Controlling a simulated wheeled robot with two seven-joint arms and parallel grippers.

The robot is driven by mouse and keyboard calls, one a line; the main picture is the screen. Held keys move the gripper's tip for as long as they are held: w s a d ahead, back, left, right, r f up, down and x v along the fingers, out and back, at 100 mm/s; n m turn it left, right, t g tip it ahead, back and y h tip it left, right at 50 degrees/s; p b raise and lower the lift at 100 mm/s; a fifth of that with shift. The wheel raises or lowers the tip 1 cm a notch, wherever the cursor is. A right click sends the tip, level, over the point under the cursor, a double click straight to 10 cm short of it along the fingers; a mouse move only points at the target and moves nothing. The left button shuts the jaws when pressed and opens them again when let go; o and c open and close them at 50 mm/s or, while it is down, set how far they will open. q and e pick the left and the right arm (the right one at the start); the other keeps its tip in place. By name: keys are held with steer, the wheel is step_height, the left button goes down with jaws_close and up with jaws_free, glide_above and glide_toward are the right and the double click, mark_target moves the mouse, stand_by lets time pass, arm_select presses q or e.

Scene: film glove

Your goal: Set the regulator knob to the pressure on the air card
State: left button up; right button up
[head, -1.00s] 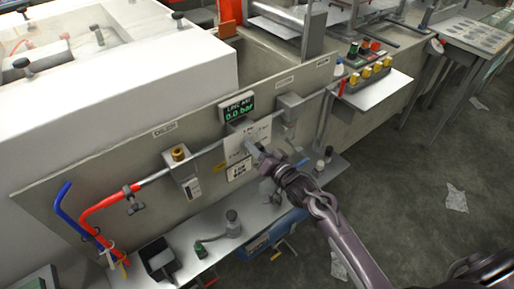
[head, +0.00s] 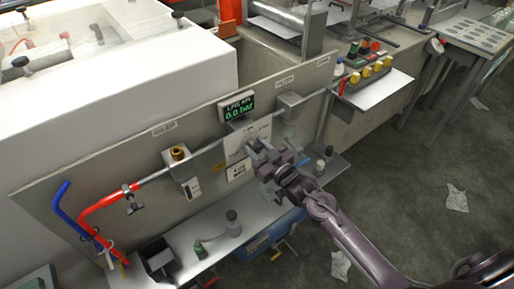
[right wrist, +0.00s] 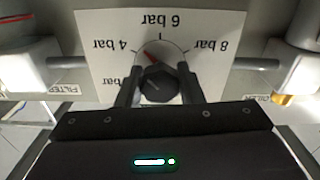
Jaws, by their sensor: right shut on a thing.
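The regulator knob (right wrist: 158,83) is dark and round, in front of a white dial plate (right wrist: 100,35) with upside-down bar labels, 4, 6 and 8 among them. A red pointer (right wrist: 150,54) shows between the 4 and 6 bar labels. My right gripper (right wrist: 158,88) is shut on the knob, one finger on each side. In the head view the right gripper (head: 258,146) is at the panel and hides the knob. The line display (head: 238,108) reads 0.0 bar. A small dark-bordered card (head: 238,170) is below the dial plate; its text is unreadable. My left gripper is out of view.
A brass-topped oiler (head: 180,160) and red and blue hoses (head: 85,215) are left of the dial. A grey filter block (head: 290,103) is to its right. A shelf (head: 205,235) below holds small bottles and a dark bin (head: 158,260).

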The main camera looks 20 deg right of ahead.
steer(key=shift+n, duration=1.7)
steer(key=o, duration=1)
steer(key=shift+c, duration=0.2)
steer(key=b+v, duration=0.1)
steer(key=v, duration=0.7)
steer(key=shift+b, duration=0.3)
steer(key=shift+w, duration=0.1)
